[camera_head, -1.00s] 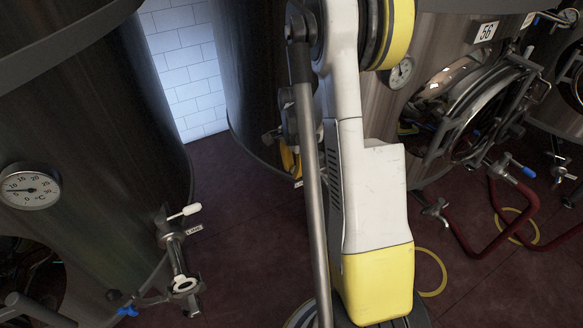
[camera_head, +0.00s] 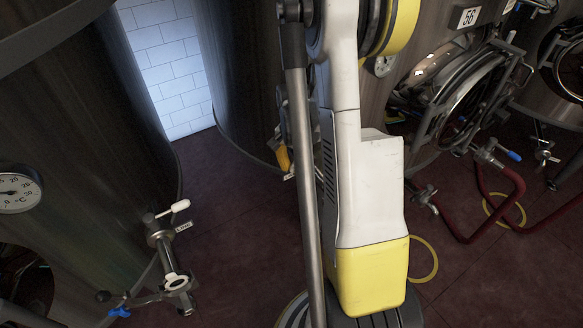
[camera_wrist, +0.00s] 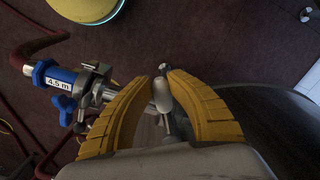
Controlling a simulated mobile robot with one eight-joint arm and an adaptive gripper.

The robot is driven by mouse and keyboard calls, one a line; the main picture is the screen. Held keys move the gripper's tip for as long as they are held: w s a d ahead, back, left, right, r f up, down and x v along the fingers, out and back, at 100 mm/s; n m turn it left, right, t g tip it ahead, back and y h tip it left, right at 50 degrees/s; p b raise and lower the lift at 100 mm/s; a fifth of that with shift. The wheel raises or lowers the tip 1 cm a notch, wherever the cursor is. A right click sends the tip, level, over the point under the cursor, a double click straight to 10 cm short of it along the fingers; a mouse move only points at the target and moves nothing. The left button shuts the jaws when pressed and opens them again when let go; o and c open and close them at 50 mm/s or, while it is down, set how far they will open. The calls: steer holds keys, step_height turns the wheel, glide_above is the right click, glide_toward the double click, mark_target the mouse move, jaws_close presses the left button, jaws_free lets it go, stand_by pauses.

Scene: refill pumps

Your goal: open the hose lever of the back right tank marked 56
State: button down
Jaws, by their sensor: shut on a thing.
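The tank marked 56 (camera_head: 437,38) stands at the upper right in the head view, with its number plate (camera_head: 468,17) and round hatch. My gripper shows partly in the head view, with a yellow finger (camera_head: 283,160) left of my arm. In the wrist view, my gripper (camera_wrist: 163,82) has its two curved yellow fingers closed around a pale lever handle (camera_wrist: 161,97). Beside it is a metal hose valve with a blue coupling (camera_wrist: 55,78) labelled 4.5 m. My arm hides this spot in the head view, so I cannot tell which tank the lever belongs to.
A dark tank (camera_head: 75,130) at the left carries a thermometer (camera_head: 14,190) and a valve with a white handle (camera_head: 173,208). Red hoses (camera_head: 470,235) and yellow rings (camera_head: 424,262) lie on the floor at the right. Dark red floor (camera_head: 235,225) is clear left of my arm.

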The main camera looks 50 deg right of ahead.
steer(key=c, duration=1.3)
jaws_free()
steer(key=shift+o, duration=0.2)
